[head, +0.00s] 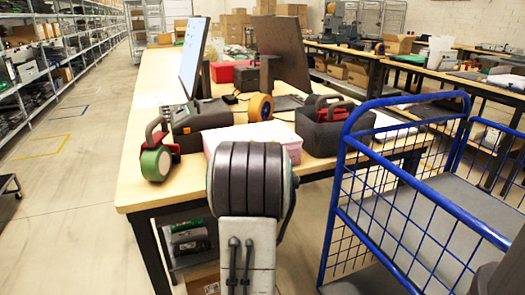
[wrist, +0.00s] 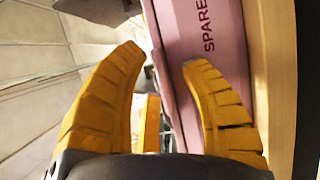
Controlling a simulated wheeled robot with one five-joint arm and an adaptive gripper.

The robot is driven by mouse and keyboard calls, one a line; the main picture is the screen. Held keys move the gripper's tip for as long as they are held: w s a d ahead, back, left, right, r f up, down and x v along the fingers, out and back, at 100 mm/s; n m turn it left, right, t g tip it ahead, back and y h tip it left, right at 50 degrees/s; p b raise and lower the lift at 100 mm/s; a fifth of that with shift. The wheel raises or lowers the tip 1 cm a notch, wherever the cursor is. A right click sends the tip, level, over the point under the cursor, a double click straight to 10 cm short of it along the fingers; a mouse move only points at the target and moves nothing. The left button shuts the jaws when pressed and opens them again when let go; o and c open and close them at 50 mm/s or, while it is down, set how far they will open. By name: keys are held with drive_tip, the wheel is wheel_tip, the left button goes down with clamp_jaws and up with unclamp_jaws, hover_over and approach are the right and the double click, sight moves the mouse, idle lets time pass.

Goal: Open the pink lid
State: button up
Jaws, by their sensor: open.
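A pink box with a pale pink lid (head: 228,135) sits on the near end of the wooden table, and the lid looks shut. My arm covers much of the box's near side in the head view. In the wrist view the box's pink face (wrist: 207,22) carries the word "SPARE", partly cut off. Contact cannot be told. The fingers are hidden in the head view.
A green tape dispenser (head: 156,163) stands left of the box. A dark bin (head: 322,135) stands to its right. A blue wire cart (head: 395,210) is close on the right. A monitor (head: 193,58) stands behind. The floor at left (head: 65,205) is mostly clear.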

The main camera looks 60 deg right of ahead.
clamp_jaws()
drive_tip(key=shift+r, duration=0.15)
idle(0.4)
